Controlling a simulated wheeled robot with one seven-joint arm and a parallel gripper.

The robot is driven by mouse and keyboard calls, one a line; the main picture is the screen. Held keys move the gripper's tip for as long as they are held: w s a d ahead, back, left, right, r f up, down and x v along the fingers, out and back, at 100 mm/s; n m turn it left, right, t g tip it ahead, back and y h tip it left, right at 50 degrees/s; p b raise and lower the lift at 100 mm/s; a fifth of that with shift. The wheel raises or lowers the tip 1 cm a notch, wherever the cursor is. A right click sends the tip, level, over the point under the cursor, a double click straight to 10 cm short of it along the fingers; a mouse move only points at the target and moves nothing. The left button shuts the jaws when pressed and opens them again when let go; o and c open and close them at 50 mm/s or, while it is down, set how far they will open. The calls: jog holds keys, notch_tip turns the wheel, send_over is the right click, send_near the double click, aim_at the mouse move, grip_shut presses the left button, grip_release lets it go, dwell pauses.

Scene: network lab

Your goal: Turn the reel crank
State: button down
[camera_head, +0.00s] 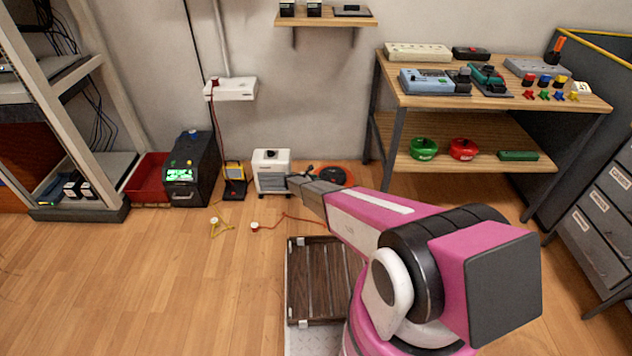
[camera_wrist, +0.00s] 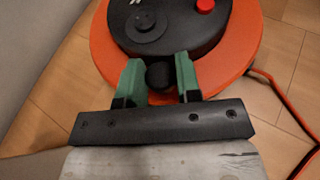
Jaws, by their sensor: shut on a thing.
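The cable reel is an orange disc with a black hub (camera_wrist: 185,50) in the wrist view. It carries a red button (camera_wrist: 205,6) and a dark round boss. A dark round crank knob (camera_wrist: 160,75) sits near the hub's lower edge. My gripper (camera_wrist: 159,72) has its two green fingers on either side of this knob, shut on it. In the head view the orange reel (camera_head: 338,174) stands on the floor by the wall, partly hidden by my arm. My gripper (camera_head: 291,181) reaches its left side there; the fingertips are too small to read.
A white heater-like box (camera_head: 271,172) stands just left of the reel. A yellow-black device (camera_head: 234,180), a black unit (camera_head: 191,170) and a red bin (camera_head: 148,180) stand farther left. A wooden workbench (camera_head: 482,95) is to the right. An orange cable (camera_head: 290,217) lies on the floor.

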jog(key=shift+w, duration=0.1)
jog(key=c, duration=1.1)
grip_release()
jog(key=shift+c, duration=0.2)
jog(key=v, duration=1.1)
jog(key=shift+o, duration=0.3)
